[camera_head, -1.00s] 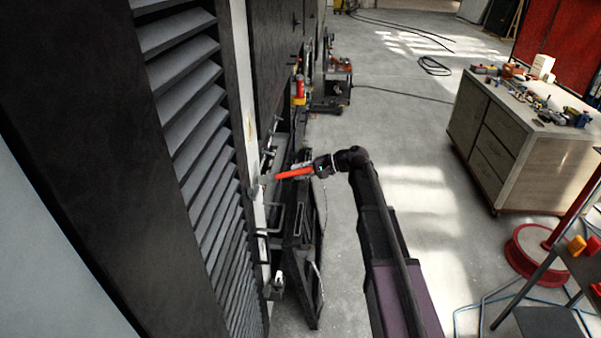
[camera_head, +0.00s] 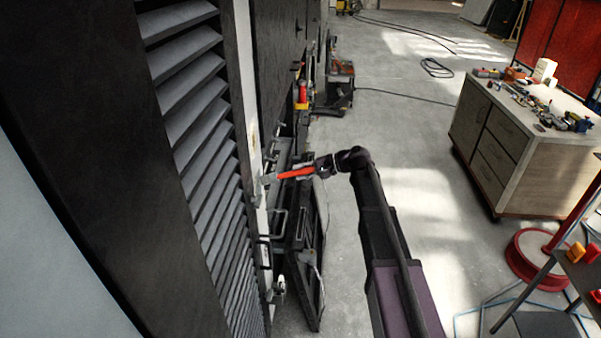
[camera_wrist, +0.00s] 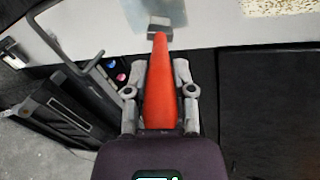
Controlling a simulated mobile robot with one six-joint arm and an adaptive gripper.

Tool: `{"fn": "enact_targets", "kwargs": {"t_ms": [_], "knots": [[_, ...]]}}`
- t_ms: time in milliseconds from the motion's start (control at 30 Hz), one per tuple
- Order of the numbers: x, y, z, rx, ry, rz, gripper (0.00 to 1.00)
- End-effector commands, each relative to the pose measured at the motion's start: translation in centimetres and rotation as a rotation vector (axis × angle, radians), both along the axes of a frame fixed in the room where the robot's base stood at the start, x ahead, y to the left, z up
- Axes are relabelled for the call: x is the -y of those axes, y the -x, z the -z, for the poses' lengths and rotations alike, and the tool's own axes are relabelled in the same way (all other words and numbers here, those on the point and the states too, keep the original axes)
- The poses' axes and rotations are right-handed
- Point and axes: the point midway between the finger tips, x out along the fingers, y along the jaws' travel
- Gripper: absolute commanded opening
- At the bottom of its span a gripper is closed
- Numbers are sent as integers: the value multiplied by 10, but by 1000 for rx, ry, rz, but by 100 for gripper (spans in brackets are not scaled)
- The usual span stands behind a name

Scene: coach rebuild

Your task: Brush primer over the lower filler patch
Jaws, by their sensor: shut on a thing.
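My gripper (camera_head: 314,168) is shut on the red-orange handle (camera_head: 295,174) of a flat-headed tool. In the wrist view the handle (camera_wrist: 160,85) lies between the fingers and points away from me. The tool's pale grey head (camera_wrist: 181,72) overlaps the white post (camera_wrist: 95,28); I cannot tell whether it touches. A speckled beige patch (camera_wrist: 278,6) shows on the post at the upper right of the wrist view, apart from the head. In the head view a beige patch (camera_head: 252,138) sits on the post above the tool. I cannot tell which patch is the lower one.
Dark louvres (camera_head: 190,75) fill the left. A dark framed panel (camera_head: 306,250) with handles stands below my gripper. A workbench (camera_head: 500,150) with tools and a red-based stand (camera_head: 535,255) are at right. The floor between is open.

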Motion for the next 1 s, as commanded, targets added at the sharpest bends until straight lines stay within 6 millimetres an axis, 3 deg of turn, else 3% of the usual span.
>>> {"fn": "enact_targets", "kwargs": {"t_ms": [567,1000], "knots": [[0,0,-8,0,0,0,0],[-1,0,-35,0,0,0,0]]}}
